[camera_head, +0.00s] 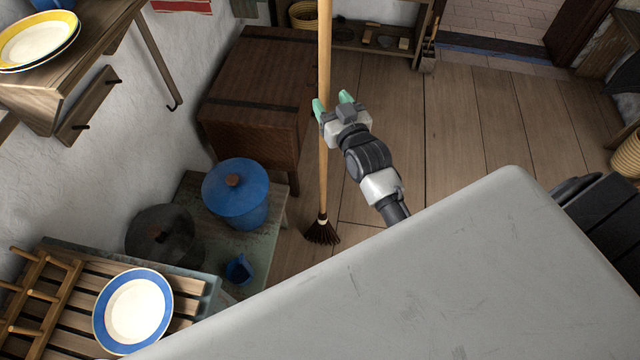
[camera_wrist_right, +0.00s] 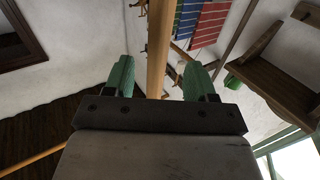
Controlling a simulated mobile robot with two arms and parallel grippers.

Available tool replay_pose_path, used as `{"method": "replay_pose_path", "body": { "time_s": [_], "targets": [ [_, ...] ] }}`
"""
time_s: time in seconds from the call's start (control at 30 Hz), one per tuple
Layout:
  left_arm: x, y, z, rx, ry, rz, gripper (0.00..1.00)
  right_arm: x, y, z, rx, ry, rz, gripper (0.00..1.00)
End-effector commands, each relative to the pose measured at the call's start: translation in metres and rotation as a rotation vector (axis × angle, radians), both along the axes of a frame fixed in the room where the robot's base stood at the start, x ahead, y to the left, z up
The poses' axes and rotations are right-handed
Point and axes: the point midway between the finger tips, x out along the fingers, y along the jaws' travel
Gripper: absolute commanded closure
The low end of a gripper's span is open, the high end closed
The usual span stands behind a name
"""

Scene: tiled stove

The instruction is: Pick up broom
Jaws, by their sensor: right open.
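The broom (camera_head: 325,150) stands upright in the head view, with a long pale wooden handle and dark brown bristles low near the floor. My right gripper (camera_head: 332,104) is at the handle, partway up, with its green fingertips on either side of it in the picture. In the right wrist view the handle (camera_wrist_right: 159,50) runs up between the two green fingers of my right gripper (camera_wrist_right: 158,78). The fingers are apart, with gaps beside the handle. My left gripper is not in view.
A large grey surface (camera_head: 430,290) fills the lower right. A brown chest (camera_head: 258,90) stands behind the broom. A blue lidded pot (camera_head: 236,195) sits on a low bench left of the bristles. A plate (camera_head: 133,311) lies on a slatted rack. Wooden floor (camera_head: 470,130) is clear at right.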

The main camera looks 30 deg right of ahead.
Motion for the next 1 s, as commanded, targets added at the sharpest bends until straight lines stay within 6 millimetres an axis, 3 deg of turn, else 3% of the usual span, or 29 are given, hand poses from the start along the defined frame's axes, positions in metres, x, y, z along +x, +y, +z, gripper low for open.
{"method": "replay_pose_path", "body": {
  "time_s": [0.23, 0.5, 0.8, 0.87, 1.0],
  "targets": [
    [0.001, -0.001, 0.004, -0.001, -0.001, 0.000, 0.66, 0.021, -0.002, 0.001, 0.000, -0.001, 0.001, 0.44],
    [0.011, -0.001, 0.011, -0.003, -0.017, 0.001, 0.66, 0.058, -0.006, -0.002, 0.000, 0.000, 0.000, 0.44],
    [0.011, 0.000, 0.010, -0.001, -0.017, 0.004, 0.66, 0.064, -0.007, -0.003, -0.001, 0.001, 0.000, 0.44],
    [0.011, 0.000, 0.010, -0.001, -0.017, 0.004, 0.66, 0.064, -0.007, -0.003, -0.001, 0.001, 0.000, 0.50],
    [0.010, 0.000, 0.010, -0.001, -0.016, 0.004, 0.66, 0.064, -0.007, -0.003, 0.000, 0.001, 0.000, 0.72]
  ]
}}
